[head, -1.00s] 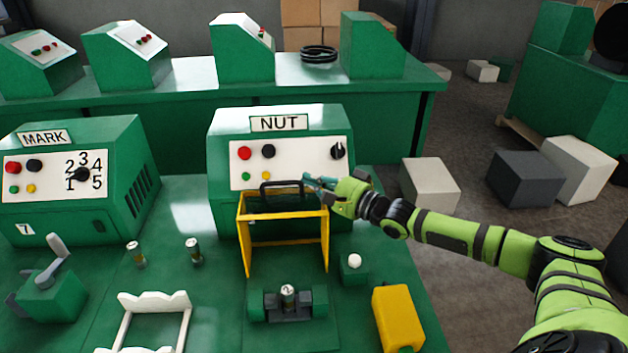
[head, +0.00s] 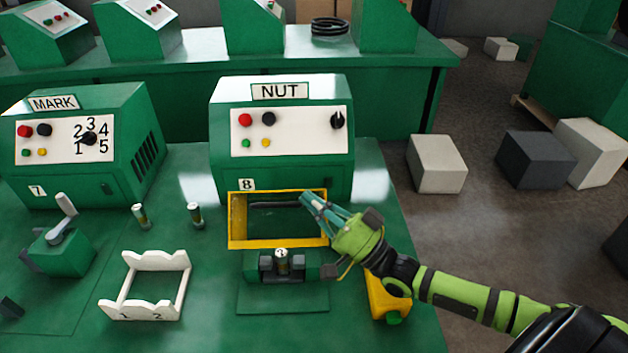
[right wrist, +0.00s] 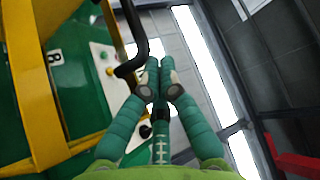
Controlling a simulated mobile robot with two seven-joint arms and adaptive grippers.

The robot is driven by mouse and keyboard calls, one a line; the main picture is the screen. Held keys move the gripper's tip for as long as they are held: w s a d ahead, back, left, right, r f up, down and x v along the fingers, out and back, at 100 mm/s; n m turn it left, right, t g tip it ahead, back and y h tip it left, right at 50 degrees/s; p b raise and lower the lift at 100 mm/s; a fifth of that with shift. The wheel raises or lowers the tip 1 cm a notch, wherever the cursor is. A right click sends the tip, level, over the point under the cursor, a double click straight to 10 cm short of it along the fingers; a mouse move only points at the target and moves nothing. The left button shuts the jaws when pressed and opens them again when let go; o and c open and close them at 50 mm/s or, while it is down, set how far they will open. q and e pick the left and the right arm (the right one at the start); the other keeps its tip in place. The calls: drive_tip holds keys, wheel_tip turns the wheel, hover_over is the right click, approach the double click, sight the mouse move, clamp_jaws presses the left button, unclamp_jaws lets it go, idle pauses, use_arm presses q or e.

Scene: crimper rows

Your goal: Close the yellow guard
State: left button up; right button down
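The yellow guard (head: 236,243) is a frame at the front of the NUT machine (head: 282,135), below its panel. Its black handle (head: 275,205) shows within the frame. In the right wrist view the guard's yellow bars (right wrist: 38,100) are at left, with the handle (right wrist: 139,40) close to my fingers. My right gripper (head: 309,198) is at the guard's upper right corner. Its fingertips (right wrist: 159,66) are together, with nothing visible between them. The handle runs beside them; I cannot tell whether they touch it. My left gripper is out of view.
A green fixture holding a small part (head: 282,259) stands in front of the guard. A yellow box (head: 386,298) is partly behind my right wrist. A white rack (head: 140,313), two small cylinders and the MARK machine (head: 80,150) are at left.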

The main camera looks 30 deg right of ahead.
drive_tip(key=s+a+f+b, duration=0.1)
drive_tip(key=s+a+f, duration=0.3)
drive_tip(key=s+f, duration=0.4)
drive_tip(key=shift+s+a+f+b, duration=0.2)
drive_tip(key=shift+s+a+b, duration=0.15)
drive_tip(key=shift+s, duration=0.25)
drive_tip(key=s+d+f, duration=0.1)
drive_tip(key=s+d, duration=0.6)
drive_tip(key=s, duration=0.5)
drive_tip(key=shift+s+d, duration=0.25)
drive_tip(key=shift+s, duration=0.15)
drive_tip(key=shift+f, duration=0.15)
